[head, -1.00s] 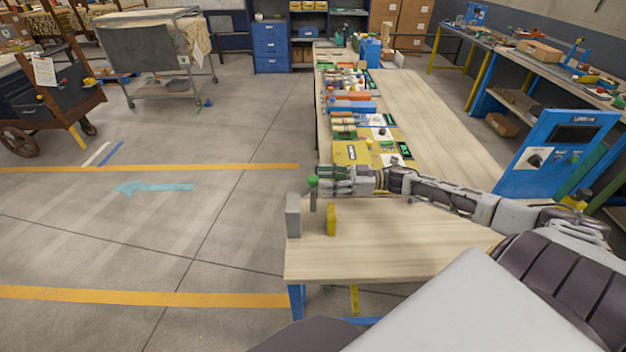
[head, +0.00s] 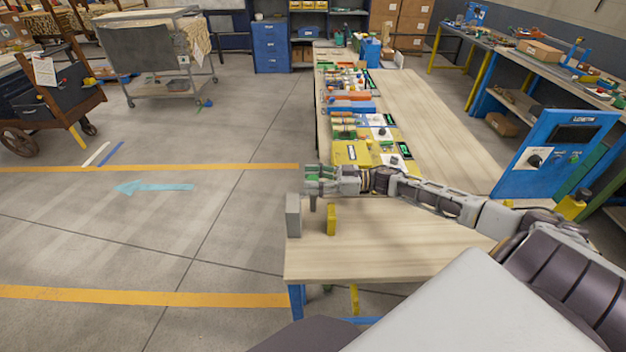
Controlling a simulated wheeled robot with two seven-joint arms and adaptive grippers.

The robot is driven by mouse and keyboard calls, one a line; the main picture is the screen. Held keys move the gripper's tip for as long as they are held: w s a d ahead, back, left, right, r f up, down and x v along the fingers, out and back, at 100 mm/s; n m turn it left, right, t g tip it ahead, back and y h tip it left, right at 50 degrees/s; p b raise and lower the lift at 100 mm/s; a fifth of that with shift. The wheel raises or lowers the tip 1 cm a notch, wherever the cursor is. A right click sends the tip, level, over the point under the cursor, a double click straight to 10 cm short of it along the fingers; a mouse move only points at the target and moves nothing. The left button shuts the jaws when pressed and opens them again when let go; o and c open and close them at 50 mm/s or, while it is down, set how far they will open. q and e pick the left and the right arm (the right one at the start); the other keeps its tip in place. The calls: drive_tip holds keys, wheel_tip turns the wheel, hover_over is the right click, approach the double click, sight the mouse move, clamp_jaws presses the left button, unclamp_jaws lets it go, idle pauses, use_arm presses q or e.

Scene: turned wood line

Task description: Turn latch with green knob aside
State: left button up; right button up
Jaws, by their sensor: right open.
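My right gripper (head: 313,181) is open over the left edge of the wooden table, with its fingers pointing left. The green knob is not clearly distinguishable now; the fingers, which also show green patches, cover the spot where it stood. A short dark grey upright piece (head: 312,203), seemingly the latch's lower part, shows just below the fingers. I cannot tell whether the fingers touch the knob. A grey block (head: 293,216) stands to its left at the table edge and a yellow block (head: 331,220) to its right. My left gripper is not in view.
The wooden table (head: 400,250) is bare in front of the blocks. Behind my right arm stand a yellow panel box (head: 351,153) and several other devices along the table's left side. A blue panel (head: 553,155) stands at the right.

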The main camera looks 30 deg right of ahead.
clamp_jaws()
